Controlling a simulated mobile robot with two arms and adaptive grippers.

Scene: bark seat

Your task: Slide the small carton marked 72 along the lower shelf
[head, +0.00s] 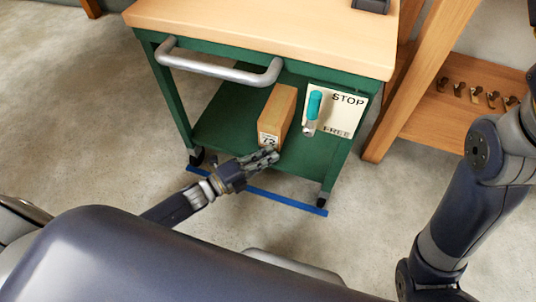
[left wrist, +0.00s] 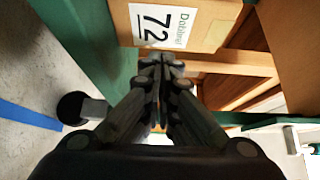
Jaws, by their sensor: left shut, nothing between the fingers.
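The small carton (head: 278,115) marked 72 is a brown box standing on the green lower shelf (head: 225,118) of the cart. Its white label faces me, and the carton fills the top of the left wrist view (left wrist: 205,35). My left gripper (head: 272,157) is at the shelf's front edge, just before the carton's labelled end. Its fingers are shut and empty, and in the left wrist view (left wrist: 162,62) the tips are right by the label's lower part. I cannot tell whether they touch the carton. My right gripper is not in view; only my right arm shows.
A STOP/FREE sign (head: 345,112) with a teal-handled item (head: 313,110) hangs to the carton's right. The cart's grey handle (head: 220,70) and wooden top (head: 270,28) are above. A blue strip (head: 270,195) lies on the floor. A wooden rack with hooks (head: 475,92) stands right.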

